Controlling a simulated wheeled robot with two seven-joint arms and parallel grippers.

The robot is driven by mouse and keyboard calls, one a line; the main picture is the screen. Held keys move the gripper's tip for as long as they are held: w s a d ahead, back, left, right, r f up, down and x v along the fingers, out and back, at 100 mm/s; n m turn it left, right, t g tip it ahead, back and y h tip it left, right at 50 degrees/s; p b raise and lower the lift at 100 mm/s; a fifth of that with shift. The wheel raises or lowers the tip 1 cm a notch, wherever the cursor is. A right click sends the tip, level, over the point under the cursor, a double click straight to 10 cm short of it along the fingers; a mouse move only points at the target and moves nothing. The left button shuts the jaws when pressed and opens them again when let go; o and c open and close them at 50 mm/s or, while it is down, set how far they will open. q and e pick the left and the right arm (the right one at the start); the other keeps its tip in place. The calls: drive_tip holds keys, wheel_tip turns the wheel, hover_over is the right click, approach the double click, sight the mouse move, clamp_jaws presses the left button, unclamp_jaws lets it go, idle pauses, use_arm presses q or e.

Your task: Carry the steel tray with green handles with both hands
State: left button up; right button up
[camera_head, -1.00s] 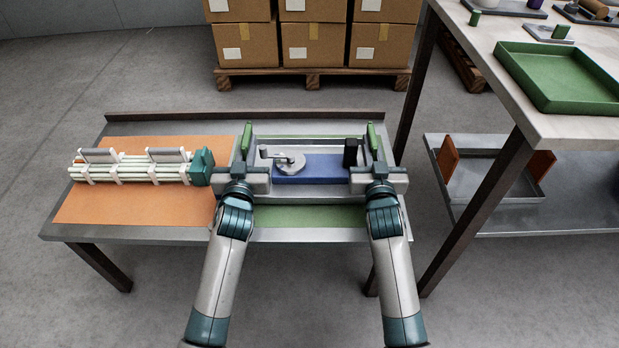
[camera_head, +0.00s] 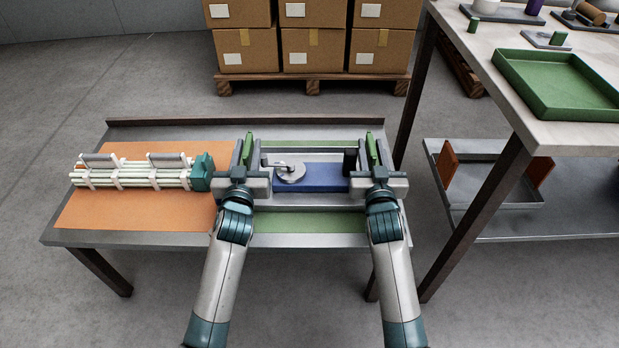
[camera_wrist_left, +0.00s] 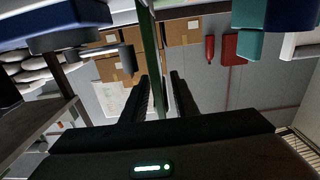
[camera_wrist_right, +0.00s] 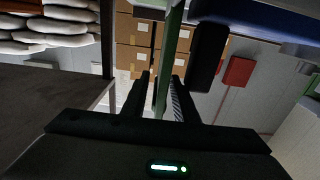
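The steel tray (camera_head: 300,199) with green handles is on the table, in front of me in the head view. It holds a blue block (camera_head: 322,176), a round grey metal part (camera_head: 290,173) and a black upright piece (camera_head: 350,161). My left gripper (camera_head: 246,160) is open, its fingers on either side of the left green handle (camera_head: 247,148). My right gripper (camera_head: 376,158) is open around the right green handle (camera_head: 371,148). The left wrist view shows the handle (camera_wrist_left: 151,60) between the fingers with a narrow gap; the right wrist view shows likewise (camera_wrist_right: 170,50).
An orange mat (camera_head: 130,212) with a bundle of pale rods (camera_head: 130,172) lies left of the tray. A green mat (camera_head: 310,222) shows in front of it. A taller table (camera_head: 560,140) with a green bin (camera_head: 555,85) stands at the right. Boxes (camera_head: 312,50) are behind.

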wheel_tip(320, 180, up, 30)
drive_tip(key=p, duration=2.8)
drive_tip(key=shift+f+p, duration=0.25)
drive_tip(key=shift+p, duration=0.15)
drive_tip(key=s, duration=1.2)
